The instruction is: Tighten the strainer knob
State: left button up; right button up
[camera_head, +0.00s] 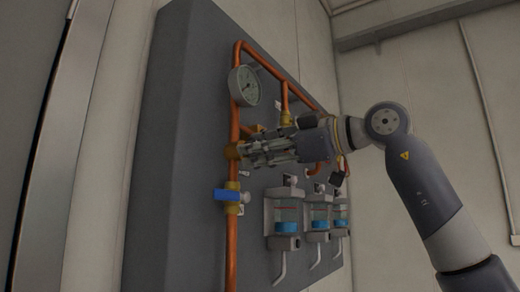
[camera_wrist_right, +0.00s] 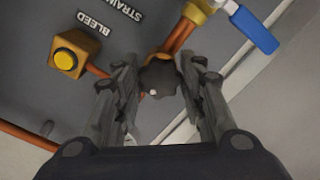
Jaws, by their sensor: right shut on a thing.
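The strainer knob (camera_wrist_right: 160,76) is a dark lobed knob with a small pale dot, seen in the right wrist view. It sits in front of a copper pipe. My right gripper (camera_head: 249,152) reaches in from the right to the brass strainer fitting (camera_head: 232,152) on the vertical pipe. In the right wrist view, the fingers of my right gripper (camera_wrist_right: 161,68) stand on both sides of the knob and are shut on it. In the head view, the fingers hide the knob. My left gripper is not in view.
A grey panel (camera_head: 170,150) carries copper pipes, a round gauge (camera_head: 244,86) above the gripper and a blue-handled valve (camera_head: 230,195) below it. Several clear cups with blue bottoms (camera_head: 287,218) hang at lower right.

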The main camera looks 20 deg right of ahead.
jog(key=o, duration=1.1)
jog(key=shift+f, duration=0.1)
jog(key=shift+d, duration=0.1)
jog(key=v, duration=1.2)
